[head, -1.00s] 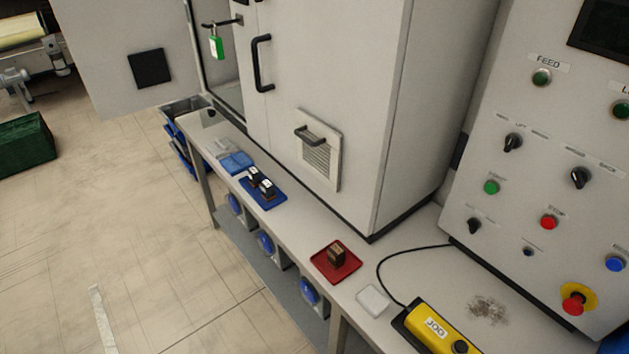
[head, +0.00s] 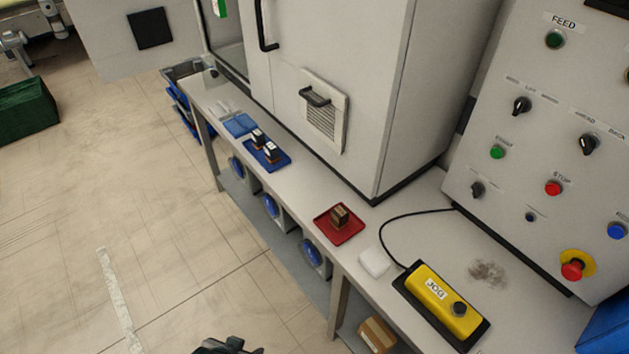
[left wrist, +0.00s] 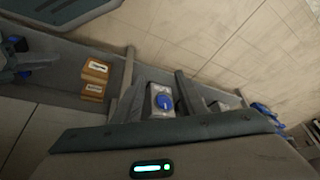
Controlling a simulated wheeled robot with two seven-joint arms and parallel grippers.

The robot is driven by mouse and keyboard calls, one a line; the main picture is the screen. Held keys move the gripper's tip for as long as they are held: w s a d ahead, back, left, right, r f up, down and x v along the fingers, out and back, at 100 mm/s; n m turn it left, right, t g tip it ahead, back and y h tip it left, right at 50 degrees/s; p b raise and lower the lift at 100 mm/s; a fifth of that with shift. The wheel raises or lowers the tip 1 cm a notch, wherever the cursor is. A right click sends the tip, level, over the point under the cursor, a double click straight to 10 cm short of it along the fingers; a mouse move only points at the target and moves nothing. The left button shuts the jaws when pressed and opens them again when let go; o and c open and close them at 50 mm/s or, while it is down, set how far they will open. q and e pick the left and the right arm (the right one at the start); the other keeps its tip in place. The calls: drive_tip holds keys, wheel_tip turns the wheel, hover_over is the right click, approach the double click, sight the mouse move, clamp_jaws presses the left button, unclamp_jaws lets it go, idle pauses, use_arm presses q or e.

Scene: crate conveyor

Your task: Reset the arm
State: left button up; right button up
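A dark part of my left gripper (head: 228,346) shows at the bottom edge of the head view, over the floor in front of the bench. Most of it is cut off by the frame, so its fingers and whether it is open or shut cannot be made out.
The bench (head: 300,200) holds a blue tray (head: 277,163) with dark blocks, a red tray (head: 325,232) with a brown block, a white block (head: 374,262) and a yellow JOG pendant (head: 430,290). Cartons (left wrist: 95,70) sit below. A control panel (head: 500,185) stands right.

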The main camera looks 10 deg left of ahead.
use_arm(q)
drive_tip(key=s+d+f+t, duration=0.1)
drive_tip(key=d+f, duration=0.1)
drive_tip(key=f, duration=0.9)
drive_tip(key=s+d+f+t+h, duration=0.1)
drive_tip(key=d+f, duration=0.1)
drive_tip(key=f, duration=0.9)
drive_tip(key=shift+m+t, duration=0.3)
drive_tip(key=shift+t, duration=0.1)
drive_tip(key=shift+a, duration=0.1)
drive_tip(key=shift+w, duration=0.1)
